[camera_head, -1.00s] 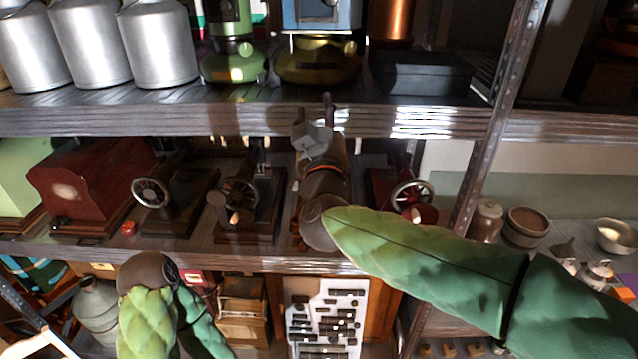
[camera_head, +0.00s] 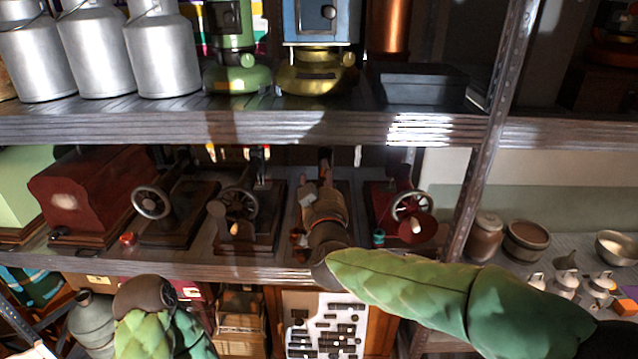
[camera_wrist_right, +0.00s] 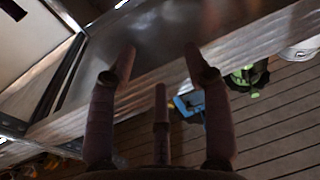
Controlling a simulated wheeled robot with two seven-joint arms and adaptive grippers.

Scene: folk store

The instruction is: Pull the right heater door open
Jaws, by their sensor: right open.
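The right heater (camera_head: 318,25) stands on the upper shelf, with a blue body, a dark round knob or window on its front and a brass base. Its top is cut off by the picture edge, and its front looks closed. A green heater (camera_head: 236,45) stands to its left. My right gripper (camera_head: 317,170) is below the heater, in front of the middle shelf, apart from the heater. Its fingers are spread and empty in the right wrist view (camera_wrist_right: 160,65). My left arm shows at the lower left; its fingers cannot be seen.
The upper shelf's front edge (camera_head: 265,128) lies between my right gripper and the heater. Metal milk cans (camera_head: 165,55) stand left, a dark box (camera_head: 422,85) right. A slanted metal post (camera_head: 485,150) stands at right.

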